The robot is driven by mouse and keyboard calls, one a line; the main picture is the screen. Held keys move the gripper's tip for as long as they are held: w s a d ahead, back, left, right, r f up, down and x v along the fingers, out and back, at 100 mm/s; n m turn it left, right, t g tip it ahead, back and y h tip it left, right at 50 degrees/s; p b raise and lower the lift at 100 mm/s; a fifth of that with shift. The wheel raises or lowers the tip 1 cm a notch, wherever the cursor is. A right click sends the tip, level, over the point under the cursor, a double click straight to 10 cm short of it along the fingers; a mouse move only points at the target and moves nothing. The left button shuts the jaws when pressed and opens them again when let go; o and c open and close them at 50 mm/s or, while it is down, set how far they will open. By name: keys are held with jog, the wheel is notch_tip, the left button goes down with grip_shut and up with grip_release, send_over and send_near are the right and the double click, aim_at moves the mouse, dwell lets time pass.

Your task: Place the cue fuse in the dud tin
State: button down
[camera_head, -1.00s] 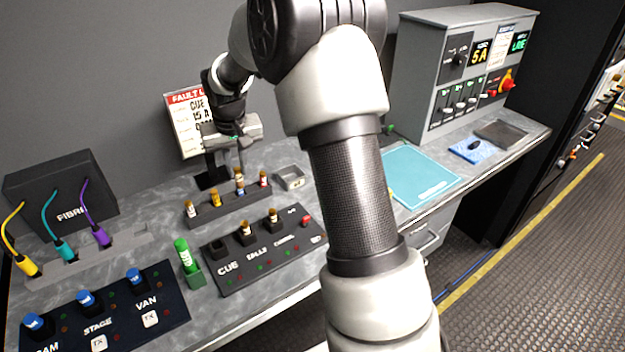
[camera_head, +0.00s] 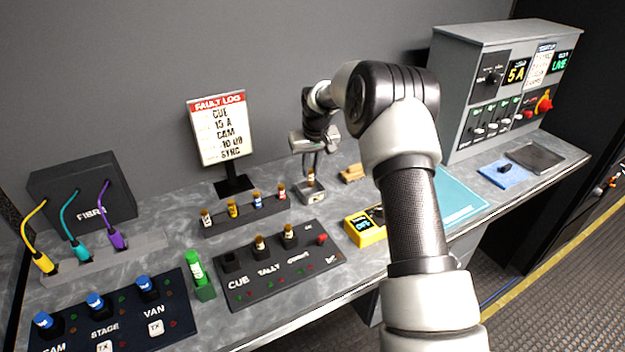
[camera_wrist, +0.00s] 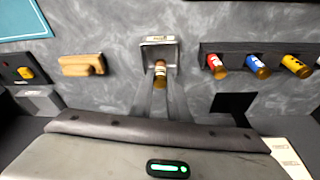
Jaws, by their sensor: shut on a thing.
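My gripper (camera_head: 311,172) is shut on the cue fuse (camera_head: 310,179), a small fuse with a brown cap and a pale label. In the wrist view the cue fuse (camera_wrist: 160,73) is upright-looking between the two fingertips (camera_wrist: 161,85). The dud tin (camera_head: 312,196) is a small grey open box on the bench, and it also shows in the wrist view (camera_wrist: 160,41). The fuse is at the tin's opening; I cannot tell whether its lower end is below the rim. The CUE socket (camera_head: 229,262) on the dark panel is empty.
A rack (camera_head: 245,218) of several coloured fuses stands left of the tin. The fault log sign (camera_head: 218,130) is behind it. A wooden block (camera_head: 352,172) lies right of the tin, and a yellow meter (camera_head: 364,227) is nearer. The fuse panel (camera_head: 283,275) is in front.

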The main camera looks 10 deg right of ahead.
aim_at(311, 175)
jog(key=shift+f, duration=1.9)
jog(key=shift+f, duration=0.25)
jog(key=c, duration=1.7)
grip_release()
jog(key=shift+r, duration=0.1)
